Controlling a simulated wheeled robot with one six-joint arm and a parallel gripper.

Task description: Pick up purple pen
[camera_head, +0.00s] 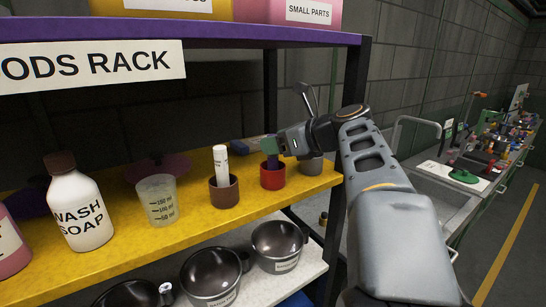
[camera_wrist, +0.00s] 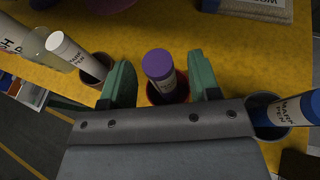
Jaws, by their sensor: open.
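The purple pen (camera_wrist: 159,68), labelled as a marker pen, stands in a red cup (camera_head: 272,177) on the yellow shelf. In the wrist view it sits between the two green fingers of my gripper (camera_wrist: 164,84), with a gap on each side. My gripper (camera_head: 267,147) is open and reaches in from the right, just above the red cup. In the head view a bit of the purple pen (camera_head: 271,158) shows below the green fingers; the rest is hidden. The red cup's rim (camera_wrist: 151,96) also shows behind the pen in the wrist view.
A white pen (camera_head: 220,161) stands in a brown cup (camera_head: 224,193) to the left. A blue pen (camera_wrist: 295,108) leans in a grey cup (camera_wrist: 266,127) to the right. A measuring cup (camera_head: 157,200) and soap bottle (camera_head: 76,208) stand further left. A purple shelf (camera_head: 200,31) is overhead.

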